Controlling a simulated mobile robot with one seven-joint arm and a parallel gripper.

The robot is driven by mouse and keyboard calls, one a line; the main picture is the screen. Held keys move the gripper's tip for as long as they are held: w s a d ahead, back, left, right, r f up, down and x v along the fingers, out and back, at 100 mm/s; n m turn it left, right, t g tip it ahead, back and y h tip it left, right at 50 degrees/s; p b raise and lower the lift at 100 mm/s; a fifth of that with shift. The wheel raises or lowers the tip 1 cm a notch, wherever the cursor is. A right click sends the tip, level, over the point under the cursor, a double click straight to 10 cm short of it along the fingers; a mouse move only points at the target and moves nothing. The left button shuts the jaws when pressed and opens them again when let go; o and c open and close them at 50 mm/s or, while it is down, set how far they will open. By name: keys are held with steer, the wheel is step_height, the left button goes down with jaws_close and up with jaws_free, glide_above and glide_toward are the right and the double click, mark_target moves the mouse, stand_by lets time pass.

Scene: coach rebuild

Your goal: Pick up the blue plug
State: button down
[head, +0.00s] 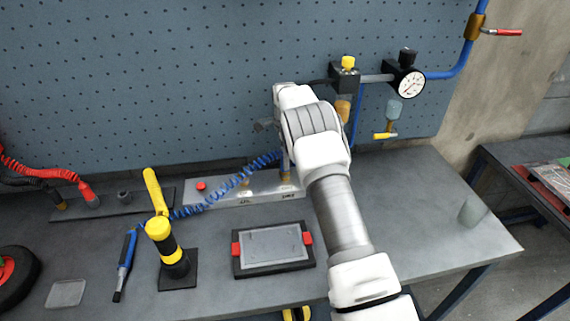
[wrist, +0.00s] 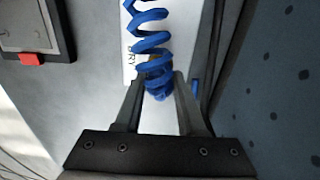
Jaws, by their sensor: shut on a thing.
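The blue plug (wrist: 158,93) is at the end of a blue coiled cord and sits between my fingertips in the wrist view. My gripper (wrist: 159,82) is shut on it. In the head view my gripper is mostly hidden by my own arm, over the right part of a pale metal block (head: 232,196). The block also shows behind the cord in the wrist view. The blue coiled cord (head: 215,196) runs from the gripper down to the left. I cannot tell whether the plug is seated in the block or clear of it.
A red-handled grey tray (head: 272,248) lies in front of the block. A yellow-and-black tool stand (head: 172,262) and a blue screwdriver-like tool (head: 125,262) are at left. A pegboard (head: 170,80) rises close behind, with a gauge (head: 407,84) and valve piping. The bench's right end is mostly clear.

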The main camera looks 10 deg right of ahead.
steer(key=shift+r, duration=0.15)
steer(key=shift+r, duration=0.25)
step_height(320, 180, up, 4)
steer(key=shift+d+f+b, duration=0.15)
steer(key=shift+b, duration=0.35)
steer(key=s+d+r+p, duration=0.2)
steer(key=s+d+r, duration=0.4)
steer(key=d+r, duration=0.3)
steer(key=shift+d+r+p, duration=0.3)
steer(key=shift+d+r, duration=0.1)
steer(key=shift+r, duration=0.8)
